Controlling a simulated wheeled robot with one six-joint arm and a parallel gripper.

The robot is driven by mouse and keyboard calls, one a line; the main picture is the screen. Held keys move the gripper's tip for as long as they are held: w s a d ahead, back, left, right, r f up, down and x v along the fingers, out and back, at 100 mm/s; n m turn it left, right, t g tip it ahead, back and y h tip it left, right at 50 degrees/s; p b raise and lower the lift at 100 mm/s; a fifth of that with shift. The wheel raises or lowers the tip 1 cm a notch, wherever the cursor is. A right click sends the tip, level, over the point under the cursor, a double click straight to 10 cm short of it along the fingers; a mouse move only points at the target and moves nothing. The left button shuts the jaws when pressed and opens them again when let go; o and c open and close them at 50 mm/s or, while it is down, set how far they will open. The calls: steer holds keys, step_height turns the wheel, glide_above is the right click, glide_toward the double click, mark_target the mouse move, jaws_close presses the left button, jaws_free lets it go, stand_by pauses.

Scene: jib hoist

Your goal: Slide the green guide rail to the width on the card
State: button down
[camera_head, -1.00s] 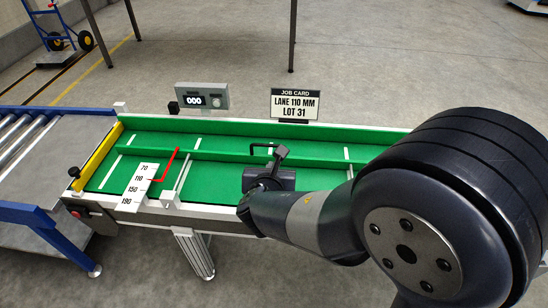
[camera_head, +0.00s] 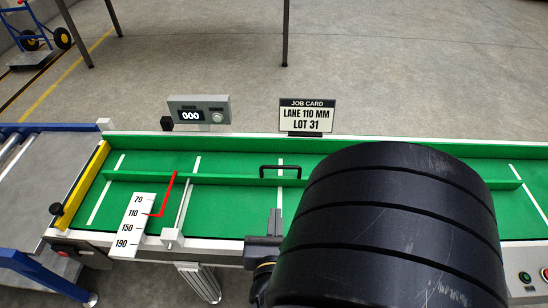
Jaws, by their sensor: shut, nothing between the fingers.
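The green guide rail (camera_head: 225,180) runs lengthwise along the green conveyor belt, with a black handle (camera_head: 281,167) on top. A red pointer (camera_head: 168,196) joined to the rail reaches the white scale (camera_head: 134,222), its tip at about the 110 mark. The job card (camera_head: 307,115) reads "LANE 110 MM, LOT 31". My gripper (camera_head: 275,226) is shut and empty over the near side of the belt, apart from the handle and nearer the front edge. My arm hides part of the gripper and the rail's middle right.
A display (camera_head: 199,113) reading 000 stands behind the belt. A yellow bar (camera_head: 81,186) crosses the belt's left end, beside a roller table (camera_head: 40,185). A grey cross rod with a clamp block (camera_head: 172,237) lies near the scale. Buttons (camera_head: 525,277) sit at front right.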

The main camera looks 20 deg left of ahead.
mark_target(278, 168)
steer(key=b+x, duration=0.3)
steer(key=x, duration=1)
steer(key=shift+w+f, duration=0.15)
steer(key=shift+w, duration=0.25)
steer(key=shift+w+a+f+b, duration=0.15)
steer(key=shift+w+b, duration=0.4)
steer(key=shift+b, duration=0.1)
